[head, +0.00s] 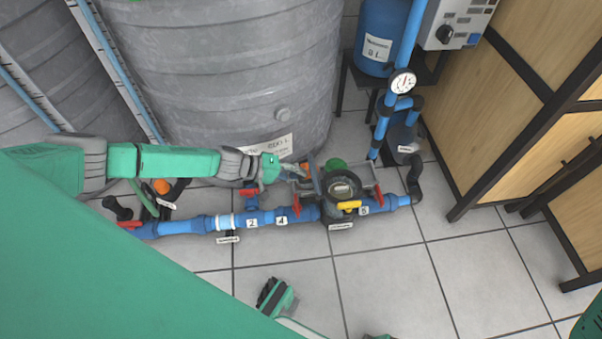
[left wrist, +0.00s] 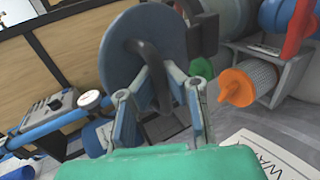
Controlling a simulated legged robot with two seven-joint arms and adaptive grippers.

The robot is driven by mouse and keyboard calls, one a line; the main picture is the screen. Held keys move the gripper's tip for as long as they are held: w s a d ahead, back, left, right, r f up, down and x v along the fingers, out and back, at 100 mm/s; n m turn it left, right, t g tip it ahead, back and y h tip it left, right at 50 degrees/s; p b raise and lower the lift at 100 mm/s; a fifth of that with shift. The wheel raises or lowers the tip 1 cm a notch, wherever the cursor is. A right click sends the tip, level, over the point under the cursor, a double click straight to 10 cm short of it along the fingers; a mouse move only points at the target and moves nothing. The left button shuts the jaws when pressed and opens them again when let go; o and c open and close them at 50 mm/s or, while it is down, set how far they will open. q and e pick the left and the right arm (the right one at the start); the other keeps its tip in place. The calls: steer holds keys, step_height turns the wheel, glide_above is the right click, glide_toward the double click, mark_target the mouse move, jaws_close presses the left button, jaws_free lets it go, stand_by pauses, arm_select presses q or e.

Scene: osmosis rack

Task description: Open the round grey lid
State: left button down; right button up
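The round grey lid (left wrist: 122,68) fills the upper middle of the left wrist view. It is a blue-grey disc with a dark curved handle facing me. In the head view the lid (head: 315,177) shows nearly edge-on, standing up at the left side of the dark round housing (head: 328,212) on the blue pipe. My left gripper (left wrist: 157,76) has its fingers closed in on both sides of the handle. In the head view the left gripper (head: 295,172) reaches the lid from the left, its fingertips partly hidden.
A blue pipe (head: 185,228) with red valve handles runs along the floor. A yellow handle (head: 349,205) sits on the housing's front. A large grey tank (head: 225,75) stands behind. A pressure gauge (head: 403,82) and wooden cabinet (head: 535,120) are to the right.

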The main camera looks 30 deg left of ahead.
arm_select(q)
steer(key=shift+s+a+f, duration=0.35)
steer(key=shift+s+a, duration=0.1)
steer(key=shift+a, duration=0.1)
steer(key=c, duration=1.6)
jaws_free()
steer(key=shift+s+a, duration=0.1)
steer(key=shift+s, duration=0.05)
steer(key=shift+w+d+r, duration=0.15)
steer(key=shift+w+d, duration=0.05)
steer(key=shift+w, duration=0.05)
steer(key=v, duration=1.2)
